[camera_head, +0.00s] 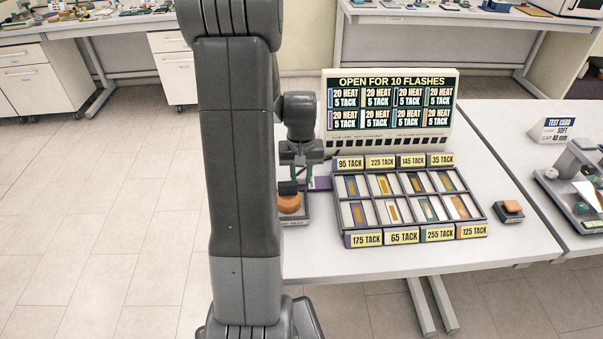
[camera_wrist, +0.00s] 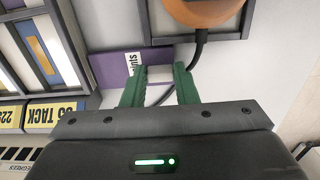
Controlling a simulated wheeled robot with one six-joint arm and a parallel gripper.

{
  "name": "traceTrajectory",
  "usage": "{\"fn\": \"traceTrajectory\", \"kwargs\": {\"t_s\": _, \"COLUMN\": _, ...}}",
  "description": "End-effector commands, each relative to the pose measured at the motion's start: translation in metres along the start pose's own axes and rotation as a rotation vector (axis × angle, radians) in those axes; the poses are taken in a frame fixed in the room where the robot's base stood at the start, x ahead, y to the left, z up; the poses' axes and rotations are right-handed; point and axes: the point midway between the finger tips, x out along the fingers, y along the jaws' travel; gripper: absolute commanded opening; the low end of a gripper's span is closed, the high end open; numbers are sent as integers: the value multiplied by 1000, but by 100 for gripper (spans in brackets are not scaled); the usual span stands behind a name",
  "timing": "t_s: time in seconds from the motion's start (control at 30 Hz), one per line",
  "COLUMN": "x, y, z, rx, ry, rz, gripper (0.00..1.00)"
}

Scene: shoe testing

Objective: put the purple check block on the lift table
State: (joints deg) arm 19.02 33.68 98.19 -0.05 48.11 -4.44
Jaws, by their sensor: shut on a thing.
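My gripper (camera_head: 302,180) is low over the white table, left of the sample tray. Its green fingers show in the wrist view (camera_wrist: 158,82), closed on what seems to be the purple check block. The purple block (camera_wrist: 108,68), with a white label, shows at and left of the fingertips; its purple also shows beside my gripper in the head view (camera_head: 321,183). The fingers hide part of it, and I cannot tell whether it touches the table. A dark-framed stand with an orange round piece (camera_head: 290,204) is just below my gripper; I cannot tell whether it is the lift table.
A tray of sample cards (camera_head: 409,196) with tack labels is on the right. A display board (camera_head: 391,103) stands behind it. A small orange-topped block (camera_head: 510,207) is near the right table edge. A black cable (camera_wrist: 198,52) runs by the fingers. My arm hides the table's left part.

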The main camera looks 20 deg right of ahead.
Motion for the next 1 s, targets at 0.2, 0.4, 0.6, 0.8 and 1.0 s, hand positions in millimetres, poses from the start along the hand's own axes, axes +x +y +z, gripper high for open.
{"fn": "traceTrajectory", "kwargs": {"t_s": 0.2, "x": 0, "y": 0, "z": 0, "rx": 0, "ry": 1, "rz": 0, "gripper": 4}}
{"fn": "traceTrajectory", "kwargs": {"t_s": 0.4, "x": 2, "y": 0, "z": 0, "rx": 0, "ry": 0, "rz": 0, "gripper": 44}}
{"fn": "traceTrajectory", "kwargs": {"t_s": 0.6, "x": 2, "y": 0, "z": 0, "rx": 0, "ry": 0, "rz": 0, "gripper": 48}}
{"fn": "traceTrajectory", "kwargs": {"t_s": 0.8, "x": -3, "y": 0, "z": 0, "rx": 0, "ry": 1, "rz": 0, "gripper": 48}}
{"fn": "traceTrajectory", "kwargs": {"t_s": 1.0, "x": -33, "y": 0, "z": -1, "rx": 0, "ry": 6, "rz": 0, "gripper": 48}}
